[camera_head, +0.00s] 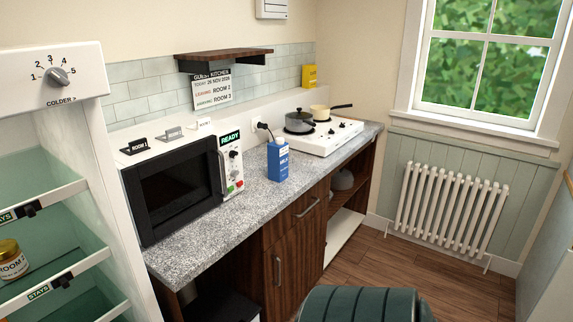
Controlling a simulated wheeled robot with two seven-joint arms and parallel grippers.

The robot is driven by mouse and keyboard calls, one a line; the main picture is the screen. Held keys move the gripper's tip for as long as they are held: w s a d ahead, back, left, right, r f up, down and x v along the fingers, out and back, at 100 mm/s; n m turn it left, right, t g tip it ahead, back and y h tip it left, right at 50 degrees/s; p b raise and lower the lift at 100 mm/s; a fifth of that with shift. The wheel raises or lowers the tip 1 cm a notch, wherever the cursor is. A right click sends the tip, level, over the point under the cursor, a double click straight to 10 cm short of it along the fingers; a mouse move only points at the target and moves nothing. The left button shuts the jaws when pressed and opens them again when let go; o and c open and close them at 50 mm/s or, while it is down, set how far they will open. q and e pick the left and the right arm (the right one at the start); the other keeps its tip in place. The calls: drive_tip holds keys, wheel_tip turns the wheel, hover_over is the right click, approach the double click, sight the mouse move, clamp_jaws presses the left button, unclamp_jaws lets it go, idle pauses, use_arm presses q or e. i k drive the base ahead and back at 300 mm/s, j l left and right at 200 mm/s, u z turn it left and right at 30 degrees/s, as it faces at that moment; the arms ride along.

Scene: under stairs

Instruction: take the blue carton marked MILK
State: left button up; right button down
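The blue carton (278,160) stands upright on the grey speckled counter (238,204), between the microwave and the hob. White lettering shows on its front and appears to read MILK. Its top is white and blue, and its front and one side are in clear view. Neither of my grippers is in view.
A black microwave (172,188) with a READY panel stands left of the carton; a white hob (325,137) with a dark pot (298,121) and a cream pan (320,112) stands right. An open fridge (70,147) fills the left edge. A dark green ribbed object (360,304) sits at bottom centre.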

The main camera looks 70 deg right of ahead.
sight(278, 155)
drive_tip(key=z, duration=2.2)
drive_tip(key=u, duration=0.25)
drive_tip(key=i+l+u, duration=0.1)
drive_tip(key=l+u, duration=0.45)
drive_tip(key=u, duration=0.15)
drive_tip(key=i+l+u, duration=0.1)
drive_tip(key=l+u, duration=0.15)
drive_tip(key=l, duration=0.6)
drive_tip(key=l+u, duration=0.25)
drive_tip(key=l, duration=1.45)
drive_tip(key=k+l+u, duration=0.1)
drive_tip(key=l, duration=1.65)
drive_tip(key=k+l, duration=0.1)
drive_tip(key=l, duration=0.75)
drive_tip(key=u, duration=0.05)
